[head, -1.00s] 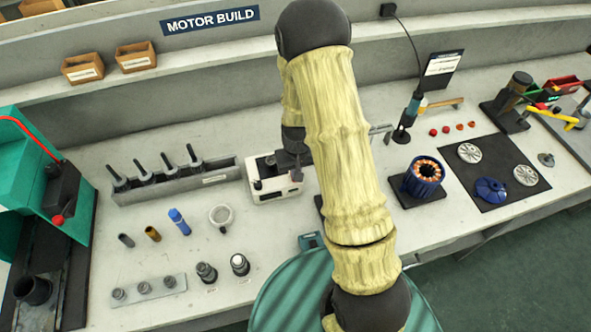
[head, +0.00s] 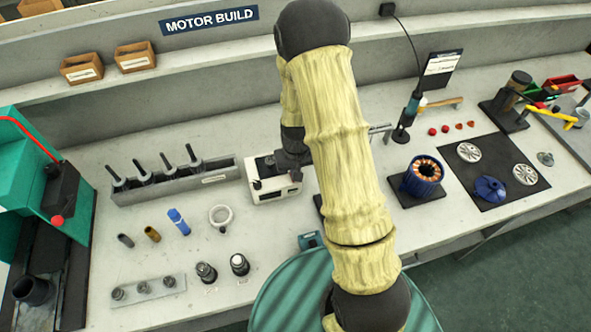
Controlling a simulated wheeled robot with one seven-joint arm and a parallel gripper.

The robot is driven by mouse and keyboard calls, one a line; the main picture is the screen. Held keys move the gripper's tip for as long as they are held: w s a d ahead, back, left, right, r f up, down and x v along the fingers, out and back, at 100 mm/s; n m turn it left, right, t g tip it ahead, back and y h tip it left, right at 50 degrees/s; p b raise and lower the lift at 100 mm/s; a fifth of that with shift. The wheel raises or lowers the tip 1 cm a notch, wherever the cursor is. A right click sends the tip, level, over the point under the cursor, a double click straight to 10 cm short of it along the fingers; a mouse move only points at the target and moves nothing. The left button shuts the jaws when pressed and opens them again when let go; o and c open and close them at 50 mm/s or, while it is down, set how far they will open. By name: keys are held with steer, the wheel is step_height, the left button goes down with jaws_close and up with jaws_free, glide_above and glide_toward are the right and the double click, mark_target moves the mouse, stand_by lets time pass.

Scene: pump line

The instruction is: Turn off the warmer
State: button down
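A small cream-white box with a dark top, which looks like the warmer (head: 277,192), stands on the bench left of my arm. Its front face shows, with small dark marks too small to read as a switch or lamp. My gripper (head: 287,165) is at the top right of this box, dark and partly behind my own arm. I cannot tell whether it touches the box, and its fingers are too small and hidden to tell open from shut.
A grey rack (head: 175,183) with several black-handled tools stands left of the box. A blue stator (head: 423,176) stands right of my arm. A green press (head: 40,185) is at far left.

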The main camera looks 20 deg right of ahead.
steer(key=shift+s+f, duration=0.55)
steer(key=shift+f, duration=0.1)
steer(key=shift+w, duration=0.45)
steer(key=shift+r, duration=0.1)
steer(key=shift+w+r+p, duration=0.15)
steer(key=shift+r+p, duration=0.35)
steer(key=shift+p, duration=0.2)
steer(key=r+p, duration=0.3)
steer(key=shift+w+r, duration=0.3)
steer(key=shift+r, duration=0.1)
step_height(320, 180, up, 10)
steer(key=s+b, duration=0.1)
steer(key=b, duration=0.1)
steer(key=shift+r, duration=0.1)
